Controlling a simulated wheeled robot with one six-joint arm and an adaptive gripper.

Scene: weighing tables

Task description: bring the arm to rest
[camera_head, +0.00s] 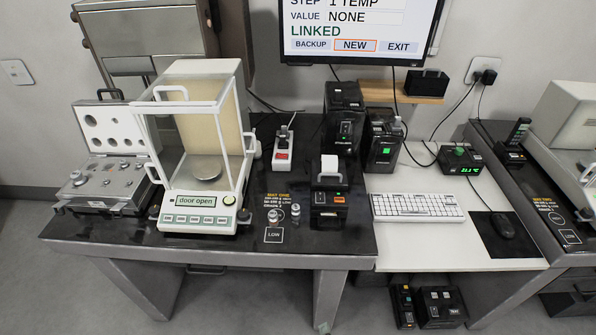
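No part of my arm or my gripper shows in the head view, so its pose and its fingers are hidden from me. The head view takes in the weighing tables. The left dark table (265,248) carries an analytical balance (199,200) whose display reads "door open". Its round pan (207,170) looks empty inside the glass housing.
An open weight case (104,180) stands left of the balance. Small metal weights (273,217) stand near a square marked "LOW". A printer (328,200), keyboard (417,207) and mouse (503,225) are further right. A monitor (360,30) hangs above. Floor (240,310) shows in front.

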